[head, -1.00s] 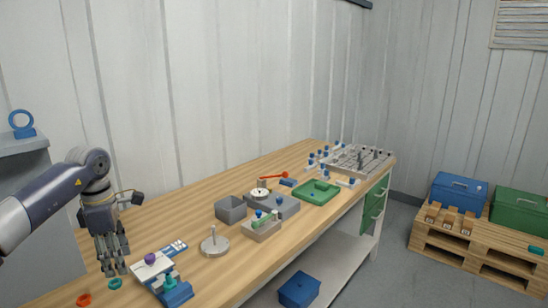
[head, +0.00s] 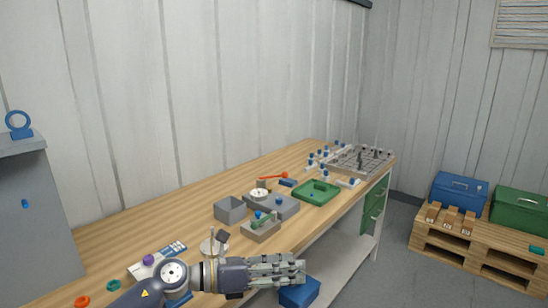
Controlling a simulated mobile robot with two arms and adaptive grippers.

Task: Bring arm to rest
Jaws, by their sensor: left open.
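My left gripper (head: 302,269) is open and points to the right, with nothing seen between its fingers. It is at the front edge of the wooden bench (head: 110,242), its fingers reaching past that edge in the picture. My left arm comes in from the bottom and hides part of the blue fixture and the round grey stand (head: 207,247). The gripper overlaps the blue box (head: 300,293) on the lower shelf in the picture. My right gripper is not in view.
On the bench are a grey open box (head: 230,209), a grey block with green and blue parts (head: 262,229), a green tray (head: 316,193) and a grey rack (head: 360,159). Red (head: 82,301) and teal (head: 112,286) rings lie at the near left. A pallet (head: 470,251) stands right.

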